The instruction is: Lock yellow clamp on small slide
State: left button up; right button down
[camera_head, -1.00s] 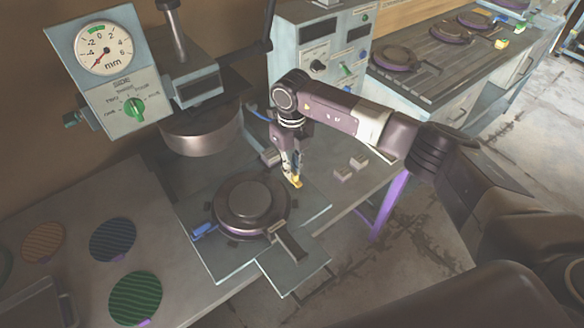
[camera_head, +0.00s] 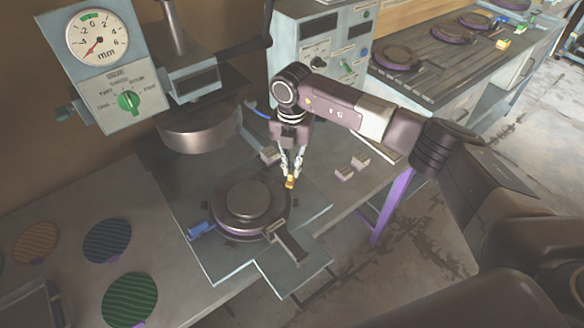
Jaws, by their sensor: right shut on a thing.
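The yellow clamp (camera_head: 290,182) is between the fingertips of my right gripper (camera_head: 290,176), which is shut on it. The clamp is at the right edge of the round dark plate (camera_head: 240,205) on the slide (camera_head: 227,262). Whether it touches the slide I cannot tell. A blue clamp (camera_head: 201,229) sits at the left edge of the slide. A dark clamp or handle (camera_head: 290,243) lies at the front right of the plate. My left gripper is not in view.
The press head (camera_head: 199,128) hangs behind the plate, with a dial gauge (camera_head: 97,38) at upper left. Coloured discs (camera_head: 130,300) lie on the table at left. Small grey blocks (camera_head: 344,173) lie right of the gripper. A bench with more plates (camera_head: 397,58) stands behind.

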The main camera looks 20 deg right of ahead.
aim_at(292, 169)
jog(key=m, duration=0.3)
jog(key=shift+w+m, duration=0.1)
jog(key=shift+m, duration=0.3)
jog(key=shift+r+m+b, duration=0.1)
jog(key=shift+m+b, duration=0.25)
jog(key=shift+m, duration=1.65)
jog(key=c, duration=2)
grip_release()
notch_tip(292, 169, up, 12)
jog(key=shift+f, duration=0.1)
